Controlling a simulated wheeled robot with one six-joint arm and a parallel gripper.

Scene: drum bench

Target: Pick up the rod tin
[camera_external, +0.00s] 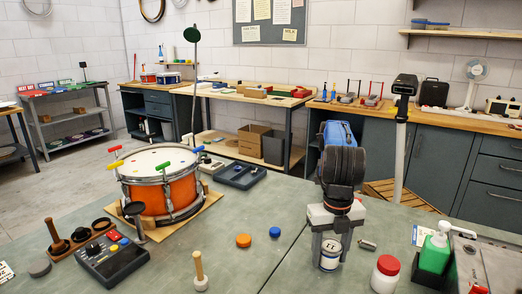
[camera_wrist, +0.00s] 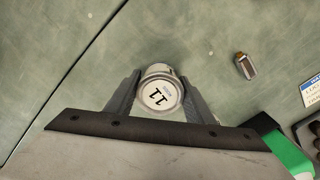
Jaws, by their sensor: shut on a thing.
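The rod tin (camera_external: 330,256) is a small pale cylinder with dark lettering on its side, near the front of the green bench in the external view. In the wrist view its white round lid (camera_wrist: 160,96) with a dark "11" mark faces the camera. My gripper (camera_external: 331,250) is above the tin, pointing down, with its fingers on either side of it. In the wrist view my gripper (camera_wrist: 160,98) is shut on the tin, one finger touching each side. I cannot tell whether the tin's base is off the bench.
A green pump bottle (camera_external: 436,252) is farther right.

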